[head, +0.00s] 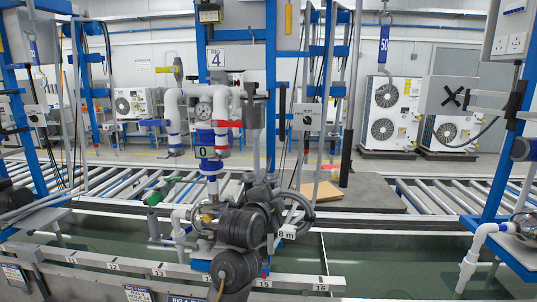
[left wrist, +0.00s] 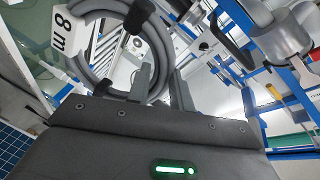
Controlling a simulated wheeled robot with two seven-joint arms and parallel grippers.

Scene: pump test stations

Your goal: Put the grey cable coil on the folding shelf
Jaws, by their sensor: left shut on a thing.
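The grey cable coil (head: 309,211) hangs at my left gripper (head: 280,210) in the middle of the head view, with a white "8 m" tag (head: 287,232). The left wrist view shows the coil (left wrist: 161,48) as a ring of grey loops with dark ties. The left gripper (left wrist: 163,82) is shut on its near side. My arm hides part of the coil in the head view. A flat ledge with a blue edge (head: 198,265) shows low beside my arm, mostly hidden; I cannot tell whether it is the folding shelf. My right gripper is not in view.
Behind the coil stand white pipes with a gauge (head: 203,110) on the blue station marked 4. A numbered rail (head: 110,265) runs along the front of a water tank (head: 390,262). A dark mat (head: 370,198) lies across the roller conveyor (head: 430,196). Another station stands at right.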

